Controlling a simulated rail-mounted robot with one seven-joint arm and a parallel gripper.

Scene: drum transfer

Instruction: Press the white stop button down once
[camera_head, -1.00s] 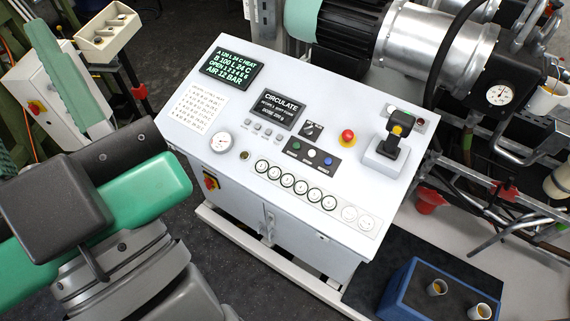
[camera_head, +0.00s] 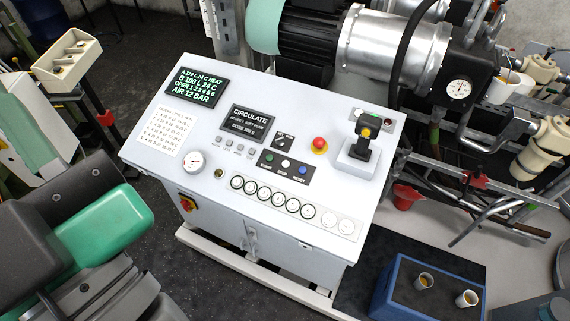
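The white stop button (camera_head: 285,163) sits in the middle of a black strip on the sloped white control panel (camera_head: 330,185). A green button (camera_head: 269,157) is to its left and a blue button (camera_head: 302,169) to its right. Nothing covers the white button, and I cannot tell whether it is pressed. My green and grey arm links show at the lower left, apart from the panel. My gripper is not in view.
A red mushroom button (camera_head: 319,143) and a joystick (camera_head: 365,146) stand up from the panel near the white button. A row of round dials (camera_head: 265,192) lies in front. A blue crate (camera_head: 382,291) with cups stands at lower right.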

